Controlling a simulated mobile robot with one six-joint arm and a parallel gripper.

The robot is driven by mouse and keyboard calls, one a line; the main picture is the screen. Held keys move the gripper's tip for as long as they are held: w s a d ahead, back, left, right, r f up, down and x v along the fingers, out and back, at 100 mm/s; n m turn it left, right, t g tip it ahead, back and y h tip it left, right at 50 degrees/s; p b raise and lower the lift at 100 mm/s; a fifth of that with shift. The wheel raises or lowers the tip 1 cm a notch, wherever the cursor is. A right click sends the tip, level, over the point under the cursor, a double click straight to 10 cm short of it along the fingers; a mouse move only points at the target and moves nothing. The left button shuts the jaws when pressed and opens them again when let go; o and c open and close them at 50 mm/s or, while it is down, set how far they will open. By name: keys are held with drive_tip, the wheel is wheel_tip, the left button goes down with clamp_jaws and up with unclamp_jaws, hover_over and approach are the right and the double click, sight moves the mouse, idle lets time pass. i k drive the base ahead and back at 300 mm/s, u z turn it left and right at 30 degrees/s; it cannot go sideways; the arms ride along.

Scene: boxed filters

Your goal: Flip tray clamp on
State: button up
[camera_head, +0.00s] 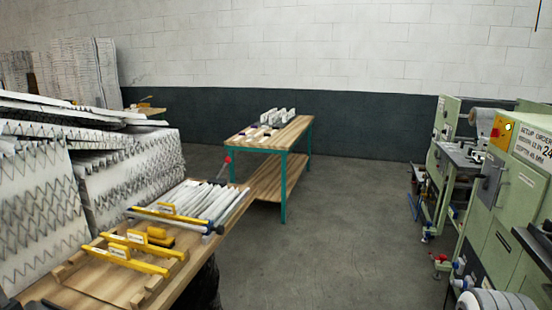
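A tray of white pleated filters (212,199) lies on the wooden bench at left centre. A long yellow and dark bar (180,219) runs across its near end. A lever with a red knob (228,160) stands up at the far end of the tray. I cannot tell for certain which of these parts is the tray clamp, or whether it is on. My gripper does not show in this view.
Yellow racks with white labels (128,258) lie on the near bench (95,280). Stacked pleated filters (115,175) stand at left. A second wooden table with teal legs (284,137) stands behind. Green machines (500,200) line the right side. The grey floor (330,230) between is clear.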

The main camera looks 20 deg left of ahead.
sight(227, 160)
drive_tip(key=u, duration=0.05)
drive_tip(key=i, duration=0.65)
drive_tip(key=u, duration=0.5)
drive_tip(key=i, duration=1.65)
drive_tip(key=u, duration=0.45)
drive_tip(key=i, duration=0.4)
drive_tip(key=u, duration=0.3)
